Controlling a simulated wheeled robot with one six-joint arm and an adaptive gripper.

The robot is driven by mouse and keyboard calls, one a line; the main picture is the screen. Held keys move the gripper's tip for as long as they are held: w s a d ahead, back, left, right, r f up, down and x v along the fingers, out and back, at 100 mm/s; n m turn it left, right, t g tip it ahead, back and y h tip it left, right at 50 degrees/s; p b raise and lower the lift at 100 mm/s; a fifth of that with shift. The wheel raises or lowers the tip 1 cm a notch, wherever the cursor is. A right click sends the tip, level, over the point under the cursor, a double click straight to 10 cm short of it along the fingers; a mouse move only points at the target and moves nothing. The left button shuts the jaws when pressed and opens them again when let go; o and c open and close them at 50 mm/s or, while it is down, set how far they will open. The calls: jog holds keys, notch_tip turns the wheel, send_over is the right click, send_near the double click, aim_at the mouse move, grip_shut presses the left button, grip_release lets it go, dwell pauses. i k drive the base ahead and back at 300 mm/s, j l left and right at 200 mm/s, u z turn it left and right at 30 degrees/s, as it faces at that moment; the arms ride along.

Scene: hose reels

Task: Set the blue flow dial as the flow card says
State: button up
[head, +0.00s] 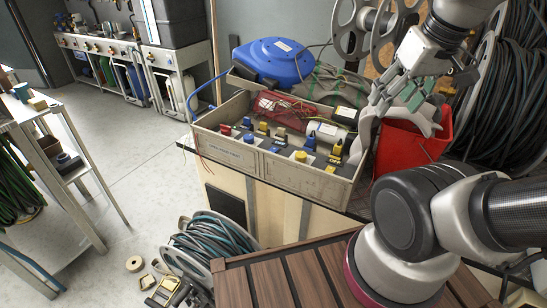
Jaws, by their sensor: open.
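A shallow grey wooden box (335,188) on the workbench holds a row of small coloured knobs and fittings. A blue knob (249,138) is toward its left, and another blue piece (310,141) is toward its right. I cannot tell which is the flow dial or read any setting. No card with readable flow wording shows; a small label (235,152) on the box front is too small to read. My gripper (388,106) is open and empty, above and right of the box, apart from the knobs.
A blue hose reel (273,61) stands behind the box. A red bin (398,150) is to the right, below my gripper. Coiled hoses (510,85) fill the far right. A hose reel (212,240) lies on the floor. Open floor (155,130) is at left.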

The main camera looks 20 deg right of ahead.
aim_at(248, 138)
jog(key=z, duration=0.45)
jog(key=k+z, duration=0.1)
jog(key=z, duration=0.35)
jog(key=k+z, duration=0.1)
jog(key=z, duration=0.85)
jog(key=i+j+z, duration=0.15)
jog(key=z, duration=2.1)
jog(key=k+u, duration=0.1)
jog(key=u, duration=0.45)
jog(key=k+l+u, duration=0.1)
jog(key=u, duration=0.45)
jog(key=k+u, duration=0.1)
jog(key=u, duration=0.95)
jog(key=k+j+u, duration=0.15)
jog(key=u, duration=0.4)
jog(key=j+u, duration=0.1)
jog(key=u, duration=0.45)
jog(key=j+u, duration=0.15)
jog(key=u, duration=0.4)
jog(key=j+u, duration=0.15)
jog(key=u, duration=0.4)
jog(key=k+j, duration=0.05)
